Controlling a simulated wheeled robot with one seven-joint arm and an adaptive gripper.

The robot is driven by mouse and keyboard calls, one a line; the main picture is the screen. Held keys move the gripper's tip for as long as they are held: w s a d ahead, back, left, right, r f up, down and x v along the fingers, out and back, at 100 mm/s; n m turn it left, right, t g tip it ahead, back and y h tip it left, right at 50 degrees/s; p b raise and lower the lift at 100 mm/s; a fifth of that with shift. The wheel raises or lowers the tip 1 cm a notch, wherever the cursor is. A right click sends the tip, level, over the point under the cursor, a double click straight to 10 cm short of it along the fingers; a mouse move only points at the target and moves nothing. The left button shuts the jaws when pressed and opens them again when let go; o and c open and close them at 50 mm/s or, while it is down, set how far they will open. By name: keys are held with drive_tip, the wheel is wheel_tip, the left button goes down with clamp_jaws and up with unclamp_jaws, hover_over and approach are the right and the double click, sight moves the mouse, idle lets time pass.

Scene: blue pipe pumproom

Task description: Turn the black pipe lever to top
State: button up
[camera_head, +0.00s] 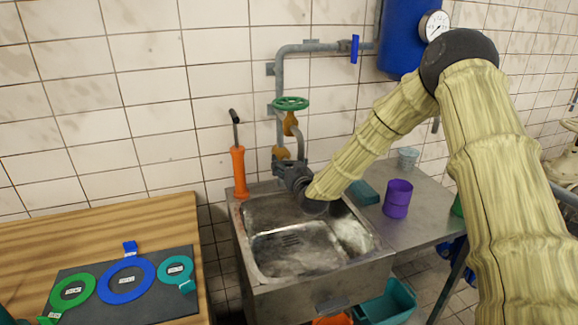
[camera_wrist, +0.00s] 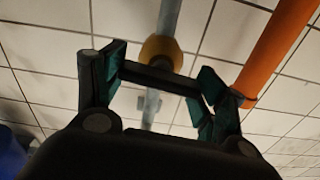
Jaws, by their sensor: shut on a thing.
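The black pipe lever (camera_wrist: 158,78) shows in the wrist view as a dark bar spanning the gap between my two fingers. It lies across in front of a grey pipe (camera_wrist: 169,18) with a yellow-orange fitting (camera_wrist: 160,50). My gripper (camera_wrist: 165,82) is shut on the lever, with a teal-edged finger at each end of it. In the head view my gripper (camera_head: 293,174) is at the pipework above the back of the sink, under the green valve wheel (camera_head: 290,103). The lever cannot be made out there.
An orange upright tool (camera_head: 239,171) with a black handle stands left of the pipe. The metal sink (camera_head: 250,245) is below my arm. A purple cup (camera_head: 397,198) and teal block (camera_head: 363,193) are on the right counter. A wooden table (camera_head: 150,215) is at left.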

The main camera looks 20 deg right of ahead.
drive_tip(key=shift+n, duration=0.7)
drive_tip(key=o, duration=1)
drive_tip(key=shift+s+d, duration=0.1)
drive_tip(key=s, duration=1.2)
drive_tip(key=shift+d, duration=0.1)
